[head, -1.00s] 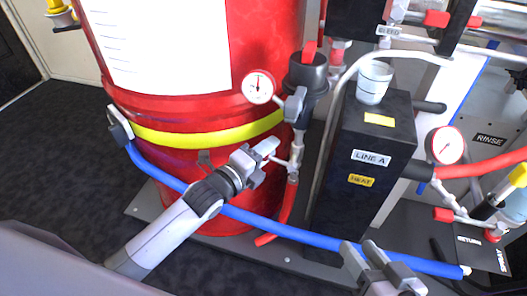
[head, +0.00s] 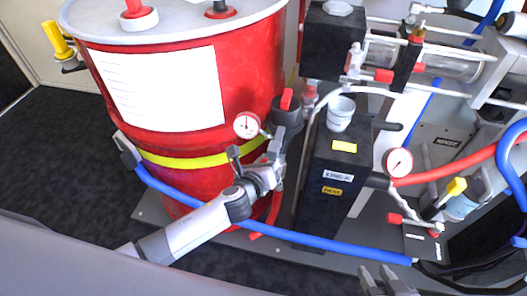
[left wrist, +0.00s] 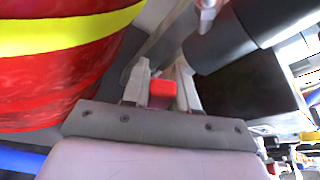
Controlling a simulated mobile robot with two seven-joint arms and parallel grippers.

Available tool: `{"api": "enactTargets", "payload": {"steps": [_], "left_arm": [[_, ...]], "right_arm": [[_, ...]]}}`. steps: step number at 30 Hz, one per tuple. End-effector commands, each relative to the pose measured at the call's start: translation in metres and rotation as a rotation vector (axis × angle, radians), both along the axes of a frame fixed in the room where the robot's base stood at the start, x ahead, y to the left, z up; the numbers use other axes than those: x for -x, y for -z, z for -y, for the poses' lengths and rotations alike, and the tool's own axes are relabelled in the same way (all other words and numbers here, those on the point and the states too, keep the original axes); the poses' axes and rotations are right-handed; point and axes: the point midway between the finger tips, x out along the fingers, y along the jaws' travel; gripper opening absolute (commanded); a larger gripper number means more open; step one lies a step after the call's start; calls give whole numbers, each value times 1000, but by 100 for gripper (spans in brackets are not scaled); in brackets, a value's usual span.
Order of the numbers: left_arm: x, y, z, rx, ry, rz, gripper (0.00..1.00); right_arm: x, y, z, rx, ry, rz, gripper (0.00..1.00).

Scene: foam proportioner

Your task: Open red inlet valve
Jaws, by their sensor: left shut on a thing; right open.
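My left gripper (head: 277,150) is at the grey fitting (head: 287,115) between the red drum and the black box. In the left wrist view its two fingers (left wrist: 160,88) are shut on a small red handle (left wrist: 162,95), taken to be the red inlet valve's. In the head view the gripper hides that handle and most of the valve body. A short red hose (head: 274,208) hangs below the gripper. Another red lever (head: 286,99) stands upright on top of the fitting. My right gripper (head: 385,278) is open and empty at the bottom edge.
The red drum (head: 255,85) with a yellow band stands left of the fitting, with a round gauge (head: 246,125) close by. The black heater box (head: 322,218) stands to the right. A blue hose (head: 330,246) crosses low in front. Dark floor (head: 75,150) is clear at left.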

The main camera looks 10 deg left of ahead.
Motion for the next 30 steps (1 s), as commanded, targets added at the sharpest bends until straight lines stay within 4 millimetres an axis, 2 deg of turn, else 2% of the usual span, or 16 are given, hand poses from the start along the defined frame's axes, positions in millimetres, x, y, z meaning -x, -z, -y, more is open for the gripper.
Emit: {"api": "enactTargets", "payload": {"steps": [1, 10, 18, 30], "left_arm": [[-1, -7, 3, -42, 1, 3, 0], [0, -8, 15, -227, 0, 9, 0], [0, -7, 20, -306, 0, 12, 0], [0, -6, 20, -319, 1, 12, 0]], "right_arm": [[0, -11, 0, 0, 0, 0, 43], [0, -31, 0, -1, -1, 0, 43], [0, -37, 0, 0, -1, 0, 43], [0, -37, 0, 2, -2, 3, 43]]}}
